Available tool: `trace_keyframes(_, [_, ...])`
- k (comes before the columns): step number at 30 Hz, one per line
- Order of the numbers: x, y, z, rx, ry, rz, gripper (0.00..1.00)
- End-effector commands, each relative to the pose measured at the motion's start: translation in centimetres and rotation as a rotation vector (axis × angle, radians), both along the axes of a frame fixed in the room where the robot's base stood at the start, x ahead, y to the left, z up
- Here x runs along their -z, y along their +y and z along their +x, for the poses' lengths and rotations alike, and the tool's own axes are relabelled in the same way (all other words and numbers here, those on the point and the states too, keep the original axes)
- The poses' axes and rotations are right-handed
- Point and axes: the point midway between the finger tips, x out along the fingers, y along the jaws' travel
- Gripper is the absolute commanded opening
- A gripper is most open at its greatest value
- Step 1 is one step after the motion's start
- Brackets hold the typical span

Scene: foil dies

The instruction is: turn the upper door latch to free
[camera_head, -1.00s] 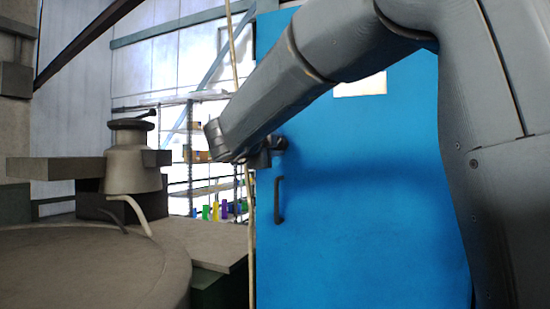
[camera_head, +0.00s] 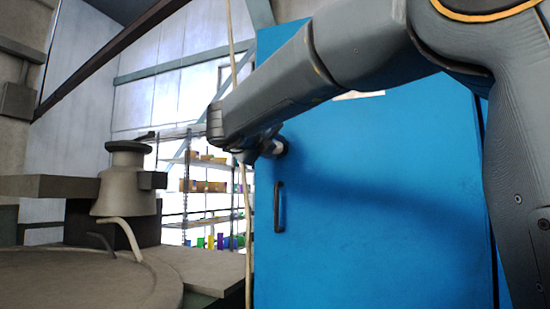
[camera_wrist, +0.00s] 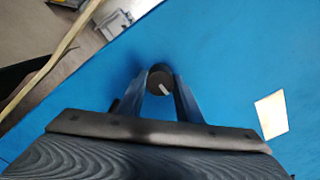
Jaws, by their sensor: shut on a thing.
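The upper door latch is a round dark knob (camera_wrist: 159,79) with a pale pointer line, set on the blue door (camera_head: 380,230). In the wrist view the pointer line slants, running from upper left to lower right. My gripper (camera_wrist: 161,76) is shut on this knob, with one finger on each side of it. In the head view my gripper (camera_head: 266,146) meets the door near its left edge, and the latch (camera_head: 280,147) is mostly hidden behind it. A dark vertical pull handle (camera_head: 279,207) is on the door below the latch. The door looks closed.
A pale rope or cable (camera_head: 247,220) hangs just left of the door. A grey machine (camera_head: 127,185) with a round table stands at the left. Shelves (camera_head: 205,186) with coloured items are behind. A pale panel (camera_wrist: 271,114) is on the door.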

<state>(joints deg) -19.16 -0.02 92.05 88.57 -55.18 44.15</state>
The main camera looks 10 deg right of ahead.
Motion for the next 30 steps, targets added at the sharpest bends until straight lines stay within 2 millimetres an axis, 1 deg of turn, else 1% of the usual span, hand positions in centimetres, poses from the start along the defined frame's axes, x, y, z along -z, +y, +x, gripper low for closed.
trace_keyframes(1, [0.23, 0.02, 0.07, -0.001, -0.009, 0.014, 0.09])
trace_keyframes(7, [0.16, 0.02, 0.04, 0.000, -0.035, 0.051, 0.09])
trace_keyframes(21, [0.06, 0.01, 0.00, 0.000, -0.043, 0.062, 0.09])
trace_keyframes(22, [0.06, 0.01, 0.00, 0.000, -0.043, 0.062, 0.35])
trace_keyframes(24, [0.05, 0.02, 0.00, 0.000, -0.042, 0.061, 0.47])
trace_keyframes(25, [0.04, 0.02, 0.00, 0.000, -0.042, 0.061, 0.50])
trace_keyframes(30, [0.03, 0.02, 0.00, 0.000, -0.042, 0.061, 0.50])
